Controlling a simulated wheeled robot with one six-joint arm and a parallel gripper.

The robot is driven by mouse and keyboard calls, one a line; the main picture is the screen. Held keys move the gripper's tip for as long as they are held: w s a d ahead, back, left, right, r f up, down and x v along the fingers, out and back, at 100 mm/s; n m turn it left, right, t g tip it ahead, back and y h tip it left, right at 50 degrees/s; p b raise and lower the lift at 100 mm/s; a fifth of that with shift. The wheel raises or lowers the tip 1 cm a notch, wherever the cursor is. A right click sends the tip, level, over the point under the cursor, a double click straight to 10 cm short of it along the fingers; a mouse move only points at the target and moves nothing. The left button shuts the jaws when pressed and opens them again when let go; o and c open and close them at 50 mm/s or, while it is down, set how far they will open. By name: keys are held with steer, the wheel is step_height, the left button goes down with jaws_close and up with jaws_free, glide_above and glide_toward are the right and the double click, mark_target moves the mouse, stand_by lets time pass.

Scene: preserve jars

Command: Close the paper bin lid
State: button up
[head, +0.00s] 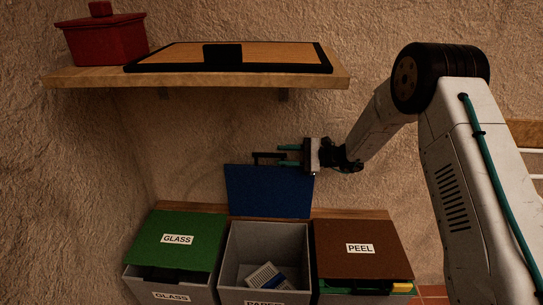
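The paper bin (236,262) is the grey middle bin, its label partly cut off by the lower picture edge. Its blue lid (265,192) stands up open at the back of the bin, near the wall. A black handle (262,155) shows at the lid's top edge. My gripper (288,155) is at the lid's upper right, pointing left. Its two teal fingers are apart, one above the level of the handle and one lower, near the lid's top edge. I cannot tell whether they touch the lid or handle.
The glass bin with a green lid (178,252) stands left, the peel bin with a brown lid (362,262) right; both lids are down. A white and blue item (265,276) lies in the paper bin. A wooden shelf (200,82) with a red pot (103,40) and framed board (285,57) hangs above.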

mark_target(271, 154)
steer(key=a, duration=0.5)
steer(key=shift+w, duration=0.1)
steer(key=shift+c, duration=0.4)
jaws_close()
steer(key=shift+d, duration=0.15)
